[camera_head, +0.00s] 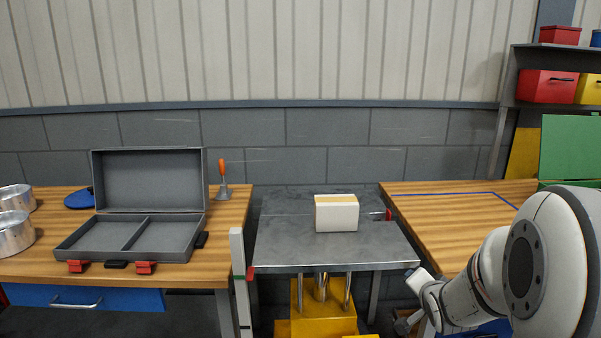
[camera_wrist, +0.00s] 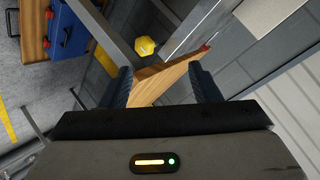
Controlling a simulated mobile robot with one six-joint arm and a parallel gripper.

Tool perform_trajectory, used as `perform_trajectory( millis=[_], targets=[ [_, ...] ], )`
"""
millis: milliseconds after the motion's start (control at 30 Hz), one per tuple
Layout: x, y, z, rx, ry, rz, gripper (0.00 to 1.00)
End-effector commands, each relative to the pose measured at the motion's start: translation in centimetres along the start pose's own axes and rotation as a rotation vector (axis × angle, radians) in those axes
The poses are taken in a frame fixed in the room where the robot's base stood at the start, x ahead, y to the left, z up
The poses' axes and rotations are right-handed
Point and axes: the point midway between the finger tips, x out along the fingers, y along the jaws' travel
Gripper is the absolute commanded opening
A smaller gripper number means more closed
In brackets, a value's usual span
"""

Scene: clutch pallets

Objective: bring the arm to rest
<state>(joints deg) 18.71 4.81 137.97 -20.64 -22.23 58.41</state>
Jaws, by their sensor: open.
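My arm stands at the lower right in the head view, folded in front of the right bench, and its end hangs beside the grey metal table. My gripper (camera_wrist: 163,88) shows in the wrist view with its two dark fingers spread apart. Nothing is between the fingers except the distant background, with a wooden bench edge and a small yellow object far beyond them. In the head view the fingers are small and partly cut off by the lower part of the arm.
A white and tan box (camera_head: 337,216) sits on the grey metal table (camera_head: 285,252). An open grey case (camera_head: 75,241) lies on the left wooden bench (camera_head: 218,268).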

Motion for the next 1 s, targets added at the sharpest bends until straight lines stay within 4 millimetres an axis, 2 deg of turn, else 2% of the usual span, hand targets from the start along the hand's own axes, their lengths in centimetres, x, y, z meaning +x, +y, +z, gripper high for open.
perform_trajectory(
  millis=[33,200,500,600,700,767,1000],
  targets=[
    [-2.4,-1.5,-0.3,-0.075,-0.03,0.042,0.57],
    [-9.1,-3.1,1.6,-0.324,-0.198,0.186,0.57],
    [-22.5,-4.6,6.3,-0.716,-0.605,0.25,0.57],
    [-25.6,-4.6,7.5,-0.8,-0.709,0.232,0.57],
    [-27.4,-4.5,8.3,-0.849,-0.775,0.217,0.57],
    [-27.9,-4.4,8.5,-0.864,-0.795,0.212,0.57],
    [-28.1,-4.3,8.7,-0.872,-0.805,0.21,0.57]
  ],
)
